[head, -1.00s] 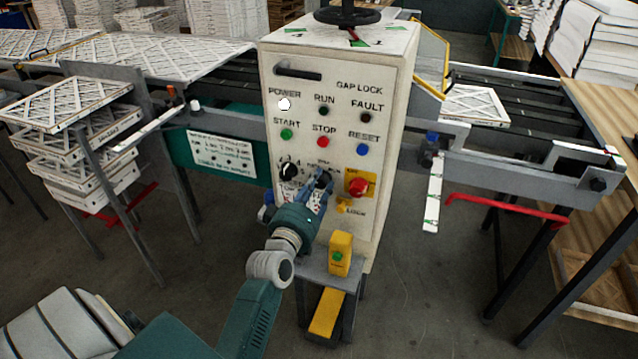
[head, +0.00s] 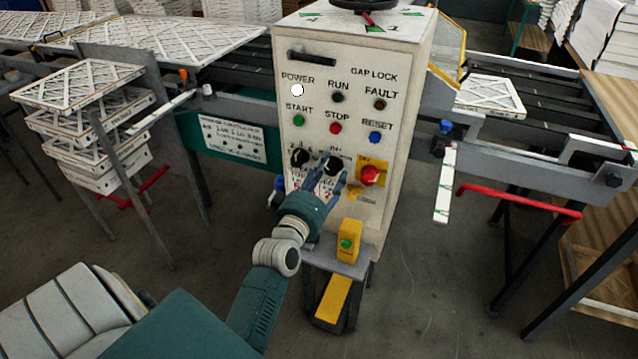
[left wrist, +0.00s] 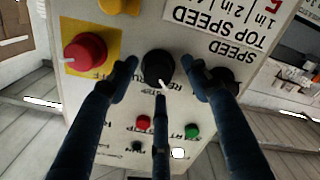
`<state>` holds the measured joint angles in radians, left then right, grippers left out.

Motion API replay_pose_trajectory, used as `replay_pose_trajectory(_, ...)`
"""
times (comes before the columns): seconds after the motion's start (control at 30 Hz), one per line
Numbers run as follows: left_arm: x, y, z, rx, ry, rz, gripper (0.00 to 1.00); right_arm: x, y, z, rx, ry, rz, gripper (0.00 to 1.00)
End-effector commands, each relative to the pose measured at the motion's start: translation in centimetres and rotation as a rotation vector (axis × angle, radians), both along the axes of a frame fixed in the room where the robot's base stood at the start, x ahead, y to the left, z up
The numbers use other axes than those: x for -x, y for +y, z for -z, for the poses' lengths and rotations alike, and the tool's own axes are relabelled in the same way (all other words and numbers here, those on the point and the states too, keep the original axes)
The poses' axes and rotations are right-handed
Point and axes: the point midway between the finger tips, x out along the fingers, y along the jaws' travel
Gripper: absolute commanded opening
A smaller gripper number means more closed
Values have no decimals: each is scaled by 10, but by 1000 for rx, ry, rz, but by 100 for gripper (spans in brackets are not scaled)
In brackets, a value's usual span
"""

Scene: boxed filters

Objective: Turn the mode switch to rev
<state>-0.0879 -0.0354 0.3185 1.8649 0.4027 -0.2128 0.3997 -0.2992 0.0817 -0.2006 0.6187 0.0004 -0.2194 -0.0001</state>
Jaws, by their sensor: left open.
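The mode switch is a black round knob (head: 334,165) on the white control panel, right of the similar speed knob (head: 299,158). In the left wrist view, which is upside down, the mode switch (left wrist: 157,66) shows a white pointer mark at its lower right edge, towards partly hidden letters. My left gripper (head: 330,177) is at the panel in front of the switch. In the left wrist view its blue fingers (left wrist: 160,75) are spread open around the knob, with gaps between fingers and knob. My right gripper is out of view.
A red stop button on a yellow plate (head: 370,175) is close to the right of the switch. A yellow box with a green button (head: 349,242) stands below. START (head: 298,120), STOP (head: 335,128) and RESET (head: 374,137) buttons are above.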

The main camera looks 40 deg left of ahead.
Motion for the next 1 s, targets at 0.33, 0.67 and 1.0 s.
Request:
replay_pose_trajectory(0.33, 71, -16, 1, 1, 1, -1, 48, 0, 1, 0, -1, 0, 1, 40)
replay_pose_trajectory(0.67, 106, -23, -2, 0, -4, -3, 48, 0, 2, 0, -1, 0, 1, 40)
replay_pose_trajectory(1.0, 107, -24, -2, 0, -5, -2, 48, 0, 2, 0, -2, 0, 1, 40)
